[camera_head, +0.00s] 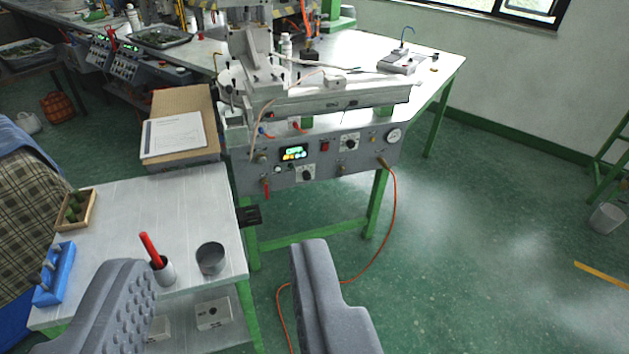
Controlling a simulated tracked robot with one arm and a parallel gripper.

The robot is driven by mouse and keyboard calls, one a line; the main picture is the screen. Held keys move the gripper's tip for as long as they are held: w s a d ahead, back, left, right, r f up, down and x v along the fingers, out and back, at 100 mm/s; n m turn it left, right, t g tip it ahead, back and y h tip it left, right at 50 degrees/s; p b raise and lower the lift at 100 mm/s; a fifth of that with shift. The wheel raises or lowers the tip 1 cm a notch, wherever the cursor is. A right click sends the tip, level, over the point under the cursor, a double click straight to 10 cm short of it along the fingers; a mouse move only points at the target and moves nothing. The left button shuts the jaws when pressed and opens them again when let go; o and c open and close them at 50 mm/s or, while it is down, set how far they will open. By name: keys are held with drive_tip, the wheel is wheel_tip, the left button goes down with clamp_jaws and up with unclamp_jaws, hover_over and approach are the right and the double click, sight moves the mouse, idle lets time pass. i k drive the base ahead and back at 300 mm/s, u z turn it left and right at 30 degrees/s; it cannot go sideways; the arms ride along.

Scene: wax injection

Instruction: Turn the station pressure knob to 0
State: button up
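The injection station's grey control panel (325,158) faces me in the upper middle, on the front of a green-legged bench. It has two black knobs: one (350,142) right of a red switch, and one (308,174) lower, below the lit display. A round white pressure gauge (394,135) sits at the panel's upper right. The knob markings are too small to read, and I cannot tell which one sets the pressure. My gripper (215,257) is open and empty, its two grey fingers wide apart in the foreground, well short of the panel.
An orange hose (393,215) hangs from the panel to the floor.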

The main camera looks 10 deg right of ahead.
sight(305, 175)
drive_tip(key=z, duration=0.05)
drive_tip(key=i, duration=1.65)
drive_tip(key=u, duration=0.05)
